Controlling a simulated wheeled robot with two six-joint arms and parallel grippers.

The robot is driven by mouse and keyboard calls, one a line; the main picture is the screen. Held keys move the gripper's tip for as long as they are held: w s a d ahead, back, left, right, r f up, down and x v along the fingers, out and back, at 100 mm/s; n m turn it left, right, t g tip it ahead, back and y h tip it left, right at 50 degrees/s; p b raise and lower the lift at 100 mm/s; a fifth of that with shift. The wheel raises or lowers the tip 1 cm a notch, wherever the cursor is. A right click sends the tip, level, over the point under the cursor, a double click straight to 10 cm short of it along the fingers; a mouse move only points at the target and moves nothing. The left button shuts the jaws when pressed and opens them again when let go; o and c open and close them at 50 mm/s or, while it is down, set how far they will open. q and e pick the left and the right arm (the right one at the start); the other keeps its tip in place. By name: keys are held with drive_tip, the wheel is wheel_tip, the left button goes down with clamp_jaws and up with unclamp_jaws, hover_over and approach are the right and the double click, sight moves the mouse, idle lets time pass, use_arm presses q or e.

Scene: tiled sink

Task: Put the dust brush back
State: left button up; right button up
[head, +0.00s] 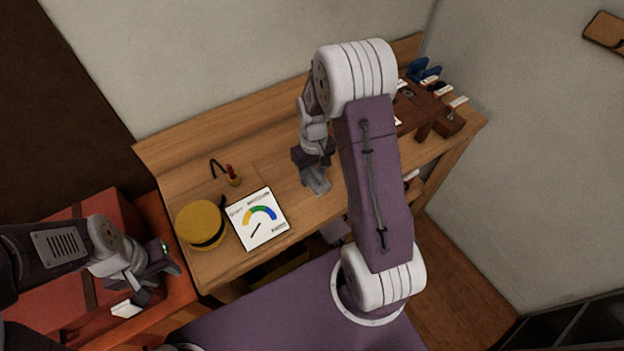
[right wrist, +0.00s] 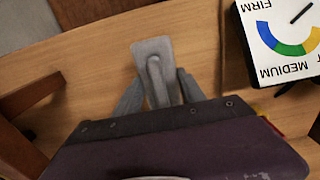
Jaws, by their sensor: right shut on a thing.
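My right gripper (head: 318,185) hangs low over the wooden bench, right of the gauge card. In the right wrist view its fingers (right wrist: 160,95) are shut on a grey piece with a flat, rounded-rectangular end and a narrow raised stem (right wrist: 152,48). This appears to be the dust brush; no bristles show. The bench lies behind it, and I cannot tell whether it touches the wood. My left gripper (head: 148,282) is over the red box at the left; its fingertips are unclear.
The bench (head: 275,155) holds a round yellow tin (head: 202,225), a white gauge card (head: 257,218) and a small red-topped item (head: 233,176). A brown wooden rack (head: 420,110) with tagged items and a blue holder (head: 424,71) stand at the right end. A red box (head: 70,250) is at left.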

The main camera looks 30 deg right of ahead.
sight(312, 181)
drive_tip(key=shift+w+f, duration=0.2)
drive_tip(key=shift+w, duration=0.15)
wheel_tip(312, 181, down, 4)
drive_tip(key=shift+s+r, duration=0.1)
drive_tip(key=shift+r, duration=0.15)
drive_tip(key=shift+f, duration=0.3)
drive_tip(key=shift+f, duration=0.2)
drive_tip(key=o, duration=1.3)
